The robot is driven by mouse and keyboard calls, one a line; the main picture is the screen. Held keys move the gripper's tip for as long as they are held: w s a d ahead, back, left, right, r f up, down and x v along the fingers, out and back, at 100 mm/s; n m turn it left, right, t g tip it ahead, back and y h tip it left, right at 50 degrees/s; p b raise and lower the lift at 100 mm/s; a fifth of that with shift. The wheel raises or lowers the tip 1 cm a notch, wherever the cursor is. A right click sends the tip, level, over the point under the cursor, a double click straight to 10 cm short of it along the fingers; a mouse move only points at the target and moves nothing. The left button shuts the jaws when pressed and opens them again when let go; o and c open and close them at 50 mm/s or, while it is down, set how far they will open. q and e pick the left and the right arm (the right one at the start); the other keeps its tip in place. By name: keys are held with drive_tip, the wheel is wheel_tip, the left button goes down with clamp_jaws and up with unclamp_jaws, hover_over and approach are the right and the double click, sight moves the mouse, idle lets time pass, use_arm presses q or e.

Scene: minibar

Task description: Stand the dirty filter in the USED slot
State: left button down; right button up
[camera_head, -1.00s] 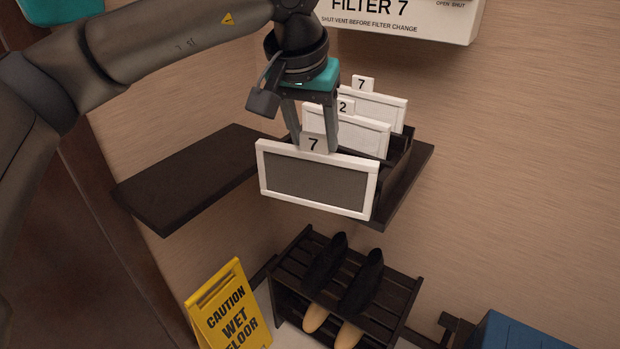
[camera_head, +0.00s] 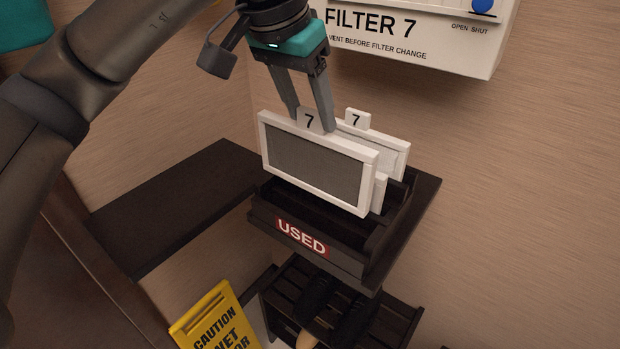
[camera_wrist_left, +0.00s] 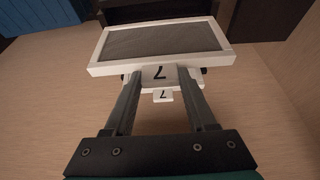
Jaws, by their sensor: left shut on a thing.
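The dirty filter (camera_head: 315,165) is a white frame with a grey mesh and a tab marked 7. My left gripper (camera_head: 315,122) is shut on its tab and holds it upright, slightly tilted, above the dark rack. The filter also shows in the left wrist view (camera_wrist_left: 160,42), with the left gripper (camera_wrist_left: 158,78) on its tab. The USED slot, labelled in white on red (camera_head: 302,238), is at the rack's front; its dark opening lies below the filter. White filters stand behind, one with a tab marked 7 (camera_head: 392,152). The held filter hides much of them. My right gripper is not in view.
A dark shelf (camera_head: 165,205) extends left of the rack. The FILTER 7 wall box (camera_head: 440,50) hangs above, with a blue knob. Below are a slatted shoe rack (camera_head: 395,325) and a yellow caution sign (camera_head: 218,320).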

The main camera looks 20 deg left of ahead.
sight(308, 171)
use_arm(q)
wheel_tip(308, 171, down, 11)
drive_tip(key=shift+w, duration=0.1)
idle(0.3)
drive_tip(key=shift+f+b, duration=0.15)
drive_tip(key=shift+b, duration=0.25)
drive_tip(key=shift+c, duration=1.1)
unclamp_jaws()
drive_tip(key=p+v, duration=0.1)
drive_tip(key=v, duration=1.1)
